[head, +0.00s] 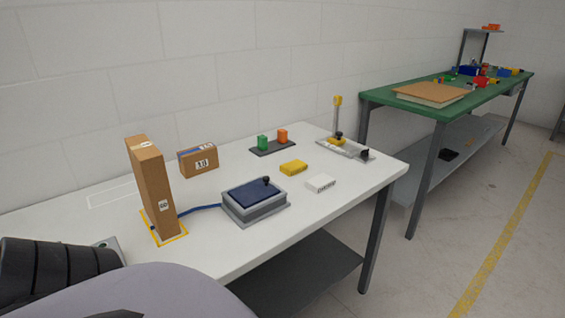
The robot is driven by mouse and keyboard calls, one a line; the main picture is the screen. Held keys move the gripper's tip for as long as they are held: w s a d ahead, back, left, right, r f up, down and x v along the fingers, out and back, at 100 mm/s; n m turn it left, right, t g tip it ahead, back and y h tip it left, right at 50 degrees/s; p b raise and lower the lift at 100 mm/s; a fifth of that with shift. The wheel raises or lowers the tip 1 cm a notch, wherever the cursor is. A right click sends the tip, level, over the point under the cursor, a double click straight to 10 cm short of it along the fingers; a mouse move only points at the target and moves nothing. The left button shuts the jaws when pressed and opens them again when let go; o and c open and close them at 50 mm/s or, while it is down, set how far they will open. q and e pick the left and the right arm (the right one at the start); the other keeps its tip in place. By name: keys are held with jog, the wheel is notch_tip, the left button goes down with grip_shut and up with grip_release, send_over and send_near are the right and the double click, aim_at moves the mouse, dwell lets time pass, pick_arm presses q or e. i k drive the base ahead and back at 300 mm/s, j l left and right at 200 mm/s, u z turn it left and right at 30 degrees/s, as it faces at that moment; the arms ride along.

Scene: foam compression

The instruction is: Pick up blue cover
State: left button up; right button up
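A blue cover (248,195) with a small black knob lies on top of a grey box (258,211) on the white table, near its front edge. A blue cable or strap (199,210) runs from the left side of the box toward a tall brown carton (153,189). Neither of my grippers shows in the head view. Nothing touches the cover from above.
The white table (110,203) also bears a small brown box (199,162), a yellow block (293,168), a white block (320,183), a green and orange fixture (271,149) and a yellow-topped press-like stand (338,132). A green workbench (388,99) stands beyond.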

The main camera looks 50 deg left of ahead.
aim_at(248, 195)
jog(key=i+l+u, duration=0.1)
jog(key=i+u, duration=0.35)
jog(key=i+l+u, duration=0.2)
jog(key=u, duration=0.2)
jog(key=i+l+u, duration=0.2)
jog(key=u, duration=0.2)
jog(key=i+l+u, duration=0.2)
jog(key=u, duration=0.2)
jog(key=i+l+u, duration=0.15)
jog(key=l+u, duration=0.7)
jog(key=i+j, duration=0.05)
